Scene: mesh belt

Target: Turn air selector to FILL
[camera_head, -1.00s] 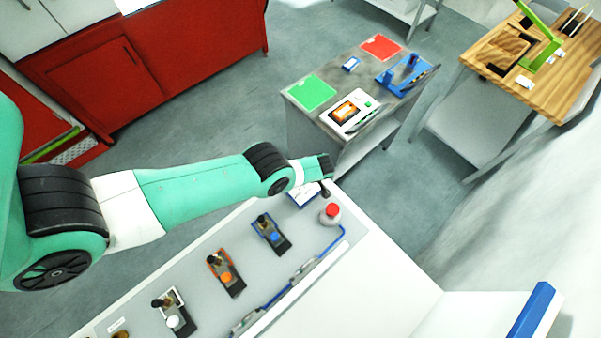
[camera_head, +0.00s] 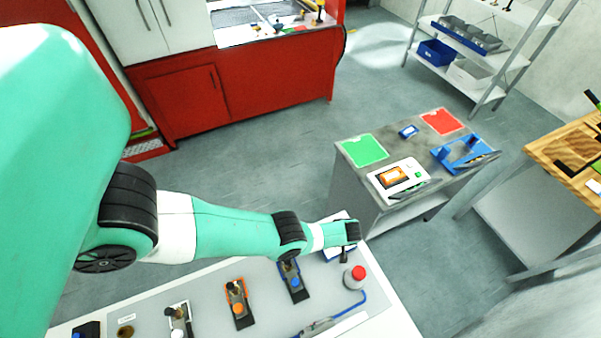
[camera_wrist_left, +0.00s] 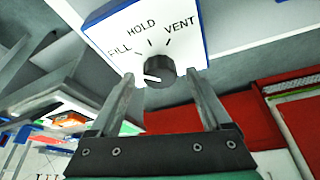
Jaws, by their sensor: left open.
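The air selector panel (camera_wrist_left: 140,35) fills the top of the left wrist view, a white plate with a blue edge marked FILL, HOLD and VENT. Its round dark knob (camera_wrist_left: 162,70) has a white pointer mark toward the left, on the FILL side; whether it lines up exactly with the FILL tick I cannot tell. My left gripper (camera_wrist_left: 162,82) is open, its two fingers on either side of the knob with gaps visible. In the head view my left gripper (camera_head: 346,254) is at the far end of the bench, largely covering the panel. My right gripper is not in view.
A grey table (camera_head: 412,165) with green and red mats is beyond. Red cabinets (camera_head: 240,100) stand behind, with open floor between.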

